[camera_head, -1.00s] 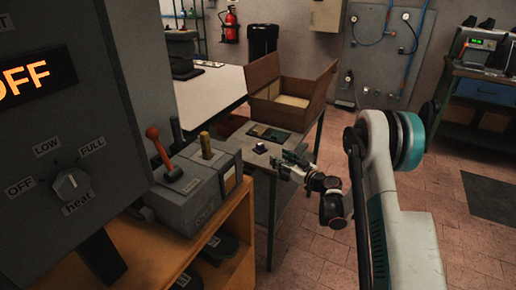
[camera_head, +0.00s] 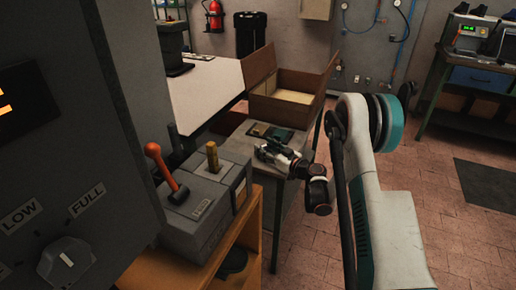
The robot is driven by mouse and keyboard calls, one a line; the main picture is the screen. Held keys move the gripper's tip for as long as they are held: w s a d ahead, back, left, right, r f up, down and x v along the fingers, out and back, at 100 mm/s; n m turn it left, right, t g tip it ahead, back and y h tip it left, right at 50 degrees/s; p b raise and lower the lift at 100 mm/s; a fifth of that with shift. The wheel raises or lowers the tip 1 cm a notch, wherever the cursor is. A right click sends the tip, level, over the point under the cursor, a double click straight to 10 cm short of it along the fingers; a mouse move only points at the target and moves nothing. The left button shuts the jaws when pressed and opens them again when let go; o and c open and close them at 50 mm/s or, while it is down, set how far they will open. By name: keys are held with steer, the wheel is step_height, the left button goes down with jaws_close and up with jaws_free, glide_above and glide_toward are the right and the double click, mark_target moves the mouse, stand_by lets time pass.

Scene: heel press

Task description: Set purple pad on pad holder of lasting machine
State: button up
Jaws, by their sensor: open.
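My gripper (camera_head: 268,153) is low over the small table (camera_head: 288,197), at the near edge of a dark tray-like plate (camera_head: 270,132). Its fingers are small in the picture, and they are open. The purple pad is not clearly visible; the gripper covers the spot where a small dark purplish block showed earlier. A large dark grey machine with a lit display (camera_head: 18,92) and a knob (camera_head: 67,262) fills the left side. I cannot make out a pad holder on it.
A grey box with an orange lever (camera_head: 166,170) and a brass-coloured post (camera_head: 212,157) stands on a wooden shelf unit (camera_head: 250,232), left of my gripper. An open cardboard box (camera_head: 285,103) stands behind the plate.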

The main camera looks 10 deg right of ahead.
steer(key=shift+s+d+r, duration=0.1)
steer(key=shift+s+r, duration=0.05)
steer(key=c, duration=0.8)
steer(key=shift+r, duration=0.15)
steer(key=shift+c, duration=0.2)
